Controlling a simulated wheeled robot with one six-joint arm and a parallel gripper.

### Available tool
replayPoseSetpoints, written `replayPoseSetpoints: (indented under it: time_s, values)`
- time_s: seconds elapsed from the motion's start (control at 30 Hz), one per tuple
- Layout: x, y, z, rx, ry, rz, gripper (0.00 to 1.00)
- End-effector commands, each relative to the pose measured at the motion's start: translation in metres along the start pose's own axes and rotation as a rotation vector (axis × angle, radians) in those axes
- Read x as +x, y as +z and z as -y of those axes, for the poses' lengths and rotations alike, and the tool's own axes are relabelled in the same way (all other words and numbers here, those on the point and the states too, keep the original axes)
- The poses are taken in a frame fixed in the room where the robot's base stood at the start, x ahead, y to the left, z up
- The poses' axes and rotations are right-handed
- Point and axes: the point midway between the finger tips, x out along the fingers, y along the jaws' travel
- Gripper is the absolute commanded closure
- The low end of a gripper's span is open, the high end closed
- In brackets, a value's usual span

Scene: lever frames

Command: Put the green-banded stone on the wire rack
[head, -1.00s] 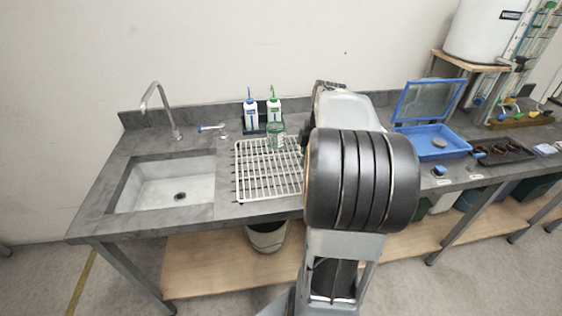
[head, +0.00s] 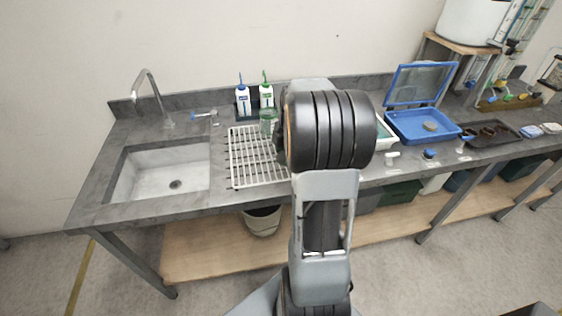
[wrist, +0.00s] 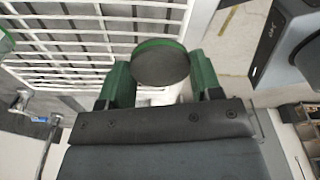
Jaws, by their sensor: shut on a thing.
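The green-banded stone (wrist: 161,62) is a dark grey disc with a green rim, seen in the wrist view. My gripper (wrist: 161,70) has green fingers and is shut on it, one finger at each side. The white wire rack (head: 250,168) lies on the counter right of the sink in the head view. It also shows in the wrist view (wrist: 55,45), where the stone overlaps the rack's edge; I cannot tell the height between them. In the head view my arm hides the gripper, the stone and the rack's right edge.
A green-tinted beaker (head: 268,122) stands at the rack's far right corner. Two wash bottles (head: 254,98) stand behind it. The sink (head: 160,173) is to the left. A blue open-lidded box (head: 412,128) with a grey disc inside is to the right. Most of the rack looks clear.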

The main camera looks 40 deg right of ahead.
Motion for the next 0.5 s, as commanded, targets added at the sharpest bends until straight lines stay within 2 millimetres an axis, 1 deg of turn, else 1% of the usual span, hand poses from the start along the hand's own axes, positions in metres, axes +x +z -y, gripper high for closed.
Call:
replayPoseSetpoints:
  time_s: [0.1, 0.27, 0.37, 0.5]
  values:
    - [0.009, -0.003, -0.007, -0.002, -0.001, -0.001, 0.66]
    - [0.015, -0.004, -0.011, -0.001, 0.0, 0.0, 0.66]
    - [0.026, -0.007, -0.018, -0.001, -0.002, -0.001, 0.66]
    - [0.044, -0.003, -0.017, 0.001, -0.001, -0.002, 0.66]
